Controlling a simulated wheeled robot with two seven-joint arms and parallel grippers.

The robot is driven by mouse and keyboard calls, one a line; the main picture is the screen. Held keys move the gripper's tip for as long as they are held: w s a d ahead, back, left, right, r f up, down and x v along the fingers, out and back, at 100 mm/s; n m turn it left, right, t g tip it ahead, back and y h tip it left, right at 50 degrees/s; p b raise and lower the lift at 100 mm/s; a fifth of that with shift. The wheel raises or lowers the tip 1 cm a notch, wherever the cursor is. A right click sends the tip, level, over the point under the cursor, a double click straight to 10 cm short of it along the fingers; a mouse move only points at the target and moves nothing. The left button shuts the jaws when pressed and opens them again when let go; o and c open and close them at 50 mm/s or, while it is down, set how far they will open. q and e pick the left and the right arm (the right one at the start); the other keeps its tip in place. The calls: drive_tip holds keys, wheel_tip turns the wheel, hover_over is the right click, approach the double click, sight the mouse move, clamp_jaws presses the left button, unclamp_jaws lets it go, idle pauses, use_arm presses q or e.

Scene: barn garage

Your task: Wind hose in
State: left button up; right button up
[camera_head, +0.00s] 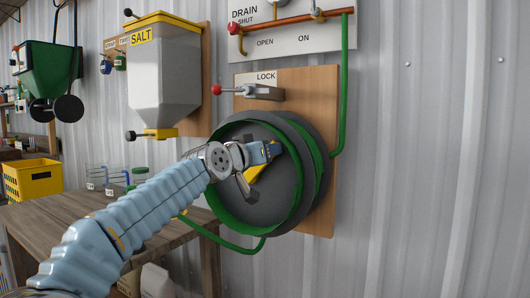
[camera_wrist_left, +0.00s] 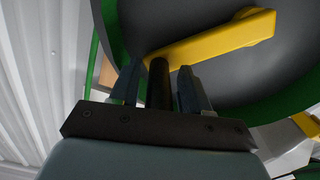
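The hose reel (camera_head: 290,190) is a dark grey drum with green rims on a wooden wall board. The green hose (camera_head: 240,248) hangs from its lower edge and runs left behind my arm. A yellow crank (camera_head: 257,172) crosses the reel's face; it also shows in the left wrist view (camera_wrist_left: 225,38). My left gripper (camera_head: 268,153) is at the crank. In the left wrist view its fingers (camera_wrist_left: 160,78) stand on both sides of the crank's dark knob (camera_wrist_left: 159,85); whether they press on it is unclear. My right gripper is out of view.
A lever with a red knob (camera_head: 250,91), marked LOCK, sits above the reel. A green pipe (camera_head: 345,85) runs down on the right. A salt hopper (camera_head: 165,75) hangs at upper left, above a wooden table (camera_head: 150,262). The corrugated wall at right is clear.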

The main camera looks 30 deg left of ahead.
use_arm(q)
drive_tip(key=shift+s, duration=0.15)
drive_tip(key=s+b, duration=0.1)
drive_tip(key=s, duration=0.8)
drive_tip(key=s+a+b, duration=0.1)
drive_tip(key=s, duration=0.3)
drive_tip(key=shift+s+b, duration=0.3)
drive_tip(key=shift+b, duration=0.05)
drive_tip(key=w+n+p, duration=0.2)
drive_tip(key=w+n, duration=0.2)
drive_tip(key=n, duration=0.5)
drive_tip(key=w+n+p, duration=0.2)
drive_tip(key=w+n, duration=0.2)
drive_tip(key=n, duration=0.5)
drive_tip(key=w+d+n+p, duration=0.1)
drive_tip(key=w+n, duration=0.3)
drive_tip(key=n, duration=0.5)
drive_tip(key=shift+w+r+p, duration=0.15)
drive_tip(key=shift+p, duration=0.45)
